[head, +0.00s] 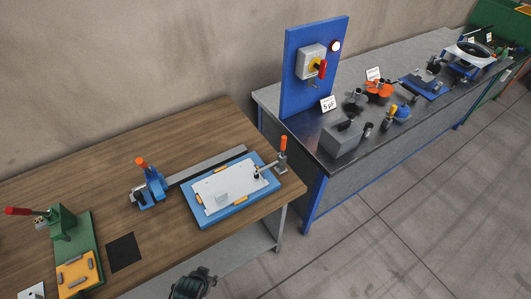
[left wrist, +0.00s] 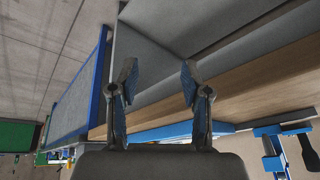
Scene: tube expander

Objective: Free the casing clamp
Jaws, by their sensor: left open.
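A white casing plate (head: 232,187) lies in a blue fixture (head: 197,218) on the wooden table. A toggle clamp with an upright orange handle (head: 283,146) stands at the fixture's right end, its arm reaching over the plate. A second blue clamp (head: 150,187) with an orange handle stands left of the fixture on a grey bar. My left gripper (head: 199,276) is low in front of the table edge, apart from the clamps. In the left wrist view, the left gripper (left wrist: 160,77) is open and empty, with a blue edge (left wrist: 165,131) beyond it. My right gripper is not visible.
A green press (head: 66,228) with a red lever stands at the table's left. A dark square mat (head: 123,252) lies beside it. To the right, a grey bench (head: 355,60) carries a blue switch panel (head: 300,85) and several parts. The wooden table's front edge lies near my left gripper.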

